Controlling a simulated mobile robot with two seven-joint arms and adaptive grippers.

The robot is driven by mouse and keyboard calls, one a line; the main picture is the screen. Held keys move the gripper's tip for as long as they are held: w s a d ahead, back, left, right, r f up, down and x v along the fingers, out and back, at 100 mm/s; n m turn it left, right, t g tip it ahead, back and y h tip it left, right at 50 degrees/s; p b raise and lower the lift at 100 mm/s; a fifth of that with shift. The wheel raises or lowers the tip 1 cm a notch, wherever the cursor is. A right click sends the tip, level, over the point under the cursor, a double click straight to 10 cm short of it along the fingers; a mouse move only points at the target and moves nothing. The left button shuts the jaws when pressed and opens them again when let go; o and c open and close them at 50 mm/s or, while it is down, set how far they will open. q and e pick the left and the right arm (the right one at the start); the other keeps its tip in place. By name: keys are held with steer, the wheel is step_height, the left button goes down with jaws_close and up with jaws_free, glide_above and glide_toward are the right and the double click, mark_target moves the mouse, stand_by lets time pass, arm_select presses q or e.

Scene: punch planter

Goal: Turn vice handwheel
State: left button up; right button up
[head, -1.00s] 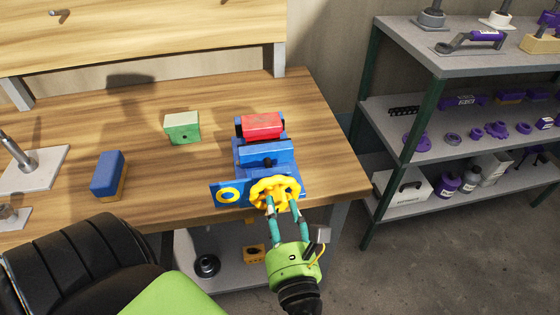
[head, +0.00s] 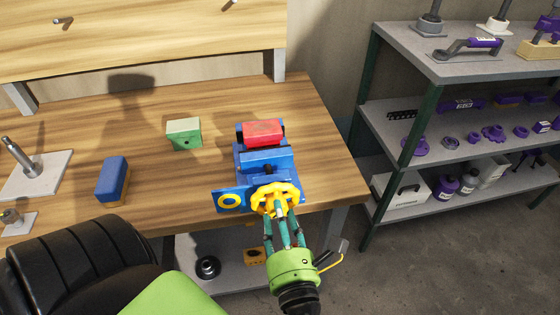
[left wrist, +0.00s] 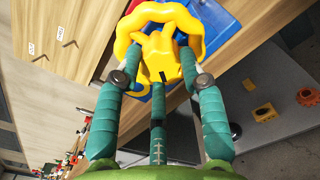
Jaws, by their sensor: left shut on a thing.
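The blue vice (head: 262,160) stands at the front right edge of the wooden workbench, with a red block (head: 263,132) between its jaws. Its yellow handwheel (head: 264,203) faces the front. My left gripper (head: 281,214) reaches up to the handwheel from below, its green fingers shut on the wheel's middle. In the left wrist view the fingers (left wrist: 158,75) close around the yellow handwheel (left wrist: 130,40) from several sides; the exact contact under the fingertips is partly hidden. My right gripper is not in view.
A green block (head: 184,134) and a blue block (head: 112,178) lie on the workbench (head: 215,165) left of the vice. A grey metal stand (head: 30,170) is at the far left. A shelf rack (head: 450,145) with purple parts stands at the right. The bench between the blocks and vice is clear.

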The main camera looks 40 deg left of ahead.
arm_select(q)
steer(key=shift+r+m, duration=0.3)
steer(key=shift+m, duration=0.2)
steer(key=shift+p, duration=0.3)
steer(key=shift+w, duration=0.1)
steer(key=o, duration=1.1)
steer(key=shift+o, duration=0.2)
steer(key=shift+f, duration=0.1)
steer(key=shift+d, duration=0.1)
steer(key=v, duration=0.7)
steer(key=shift+d, duration=0.15)
